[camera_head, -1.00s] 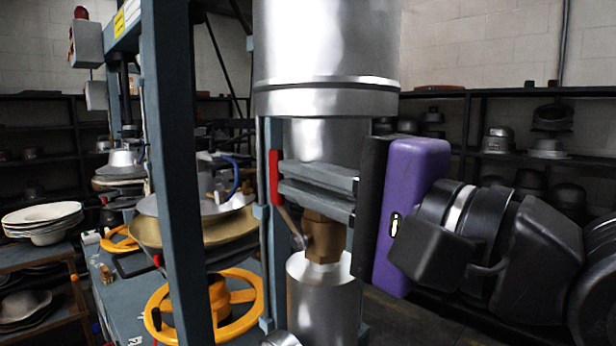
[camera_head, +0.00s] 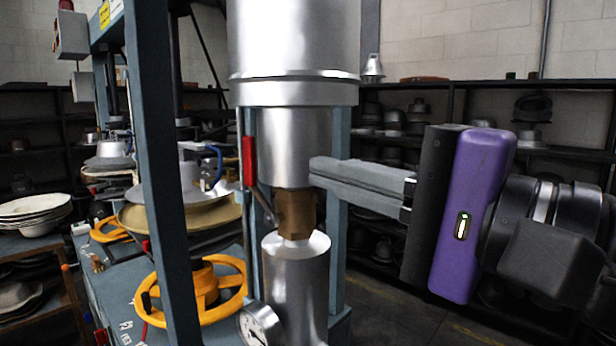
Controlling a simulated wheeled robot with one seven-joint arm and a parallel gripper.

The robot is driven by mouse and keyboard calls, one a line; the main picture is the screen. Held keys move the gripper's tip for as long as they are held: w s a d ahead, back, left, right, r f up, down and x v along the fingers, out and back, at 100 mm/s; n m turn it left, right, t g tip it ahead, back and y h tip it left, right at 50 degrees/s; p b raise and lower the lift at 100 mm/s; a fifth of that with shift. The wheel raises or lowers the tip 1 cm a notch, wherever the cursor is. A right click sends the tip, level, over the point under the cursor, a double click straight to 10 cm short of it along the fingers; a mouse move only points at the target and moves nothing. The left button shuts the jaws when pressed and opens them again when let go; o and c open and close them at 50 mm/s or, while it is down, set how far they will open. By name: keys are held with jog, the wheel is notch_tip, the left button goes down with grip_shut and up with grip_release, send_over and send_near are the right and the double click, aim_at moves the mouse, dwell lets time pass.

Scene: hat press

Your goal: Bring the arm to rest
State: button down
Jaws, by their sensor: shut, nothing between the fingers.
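My gripper (camera_head: 318,172) is at the right of the head view, its purple and black body to the right and its grey fingers pointing left. The fingers lie together with nothing between them. Their tips appear in front of, or close beside, the right edge of the press's metal cylinder (camera_head: 292,60); I cannot tell whether they touch it. A lever with a red grip (camera_head: 249,161) stands on the press to the left of the fingertips, clear of them.
A brass fitting (camera_head: 296,214) and a lower metal cylinder (camera_head: 296,285) are below the fingertips. A pressure gauge (camera_head: 260,325), a yellow handwheel (camera_head: 205,290) and blue frame posts are to the left. Shelves with hat moulds (camera_head: 530,137) line the back wall. Floor shows at lower right.

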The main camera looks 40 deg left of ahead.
jog(key=w+d+r+n+t+y, duration=0.2)
jog(key=d+r+n+t, duration=0.1)
jog(key=d+r, duration=0.25)
jog(key=w+d+f+m+t, duration=0.2)
jog(key=w+d+f+t, duration=0.1)
jog(key=w+d+t, duration=0.4)
jog(key=d+f+m+t+h, duration=0.6)
jog(key=d+f+t+h, duration=0.7)
jog(key=f, duration=0.5)
jog(key=s+d+f+n+g+h, duration=0.1)
jog(key=s+d+f+h, duration=0.2)
jog(key=s+d+f, duration=0.35)
jog(key=s+d+f+n+g+h, duration=0.1)
jog(key=s+d+f+g+h, duration=0.2)
jog(key=f, duration=0.7)
jog(key=s+d+f+n+g, duration=0.1)
jog(key=s+f, duration=0.3)
jog(key=s, duration=0.4)
jog(key=s+d+f+n+g+h, duration=0.1)
jog(key=s+f+g, duration=0.1)
jog(key=s+f, duration=0.3)
jog(key=s+d+f+n+g, duration=0.1)
jog(key=s+f, duration=0.4)
jog(key=s, duration=0.5)
jog(key=shift+s+d+f+n+g+h+b, duration=0.2)
jog(key=shift+s+d+n+g+h+b, duration=0.15)
jog(key=shift+g, duration=0.45)
